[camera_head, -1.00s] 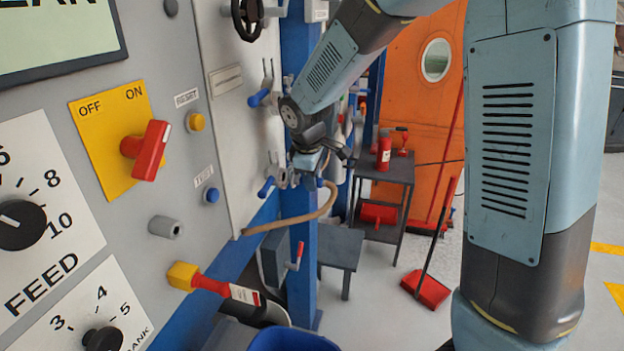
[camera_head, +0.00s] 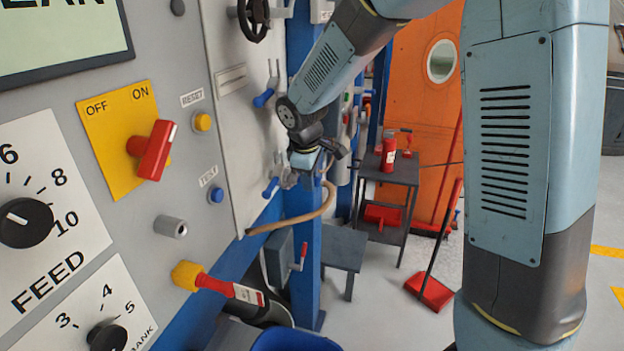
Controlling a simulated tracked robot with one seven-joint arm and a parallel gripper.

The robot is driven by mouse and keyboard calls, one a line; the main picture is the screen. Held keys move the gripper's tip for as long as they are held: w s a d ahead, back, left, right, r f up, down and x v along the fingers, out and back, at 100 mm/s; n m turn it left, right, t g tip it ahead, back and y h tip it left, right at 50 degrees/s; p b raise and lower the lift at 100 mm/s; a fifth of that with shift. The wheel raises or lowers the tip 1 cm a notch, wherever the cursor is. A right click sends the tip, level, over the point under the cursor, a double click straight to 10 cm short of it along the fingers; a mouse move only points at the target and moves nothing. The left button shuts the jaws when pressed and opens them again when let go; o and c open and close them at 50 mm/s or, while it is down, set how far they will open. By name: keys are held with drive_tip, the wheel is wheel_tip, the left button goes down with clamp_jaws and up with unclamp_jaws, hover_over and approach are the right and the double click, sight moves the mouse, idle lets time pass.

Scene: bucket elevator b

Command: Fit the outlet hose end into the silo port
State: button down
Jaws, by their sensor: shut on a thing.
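My gripper (camera_head: 304,162) is at the end of the blue-grey arm, in front of the blue post beside the grey machine cabinet. It is small and partly hidden by its own wrist. A beige hose (camera_head: 300,221) leaves the cabinet's lower edge, runs right and curves up to my gripper. My gripper is shut on this hose near its upper end. The hose end itself is hidden, so I cannot tell its angle. I cannot clearly make out the silo port; the area behind the wrist is covered.
Blue-handled levers (camera_head: 264,98) stick out of the cabinet left of my gripper. A blue post (camera_head: 306,245) stands just behind it. A dark cart (camera_head: 393,172) holds a red bottle (camera_head: 388,152). A grey stool (camera_head: 344,246) stands below. The floor at right is open.

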drive_tip(key=shift+w+a, duration=0.15)
drive_tip(key=shift+a, duration=0.2)
drive_tip(key=c, duration=0.9)
unclamp_jaws()
drive_tip(key=v, duration=0.7)
drive_tip(key=shift+r, duration=0.2)
drive_tip(key=s+d+r+m+t, duration=0.1)
drive_tip(key=s+d+r+m, duration=0.4)
drive_tip(key=s+d, duration=0.35)
drive_tip(key=s+d+r+m+t, duration=0.1)
drive_tip(key=s+d+r+m, duration=0.35)
drive_tip(key=s+d, duration=0.4)
drive_tip(key=s+d+m+y, duration=0.1)
drive_tip(key=s+d+m, duration=0.3)
drive_tip(key=s, duration=0.3)
drive_tip(key=shift+s+d+f+t, duration=0.2)
drive_tip(key=shift+d+t, duration=0.2)
drive_tip(key=shift+d, duration=0.4)
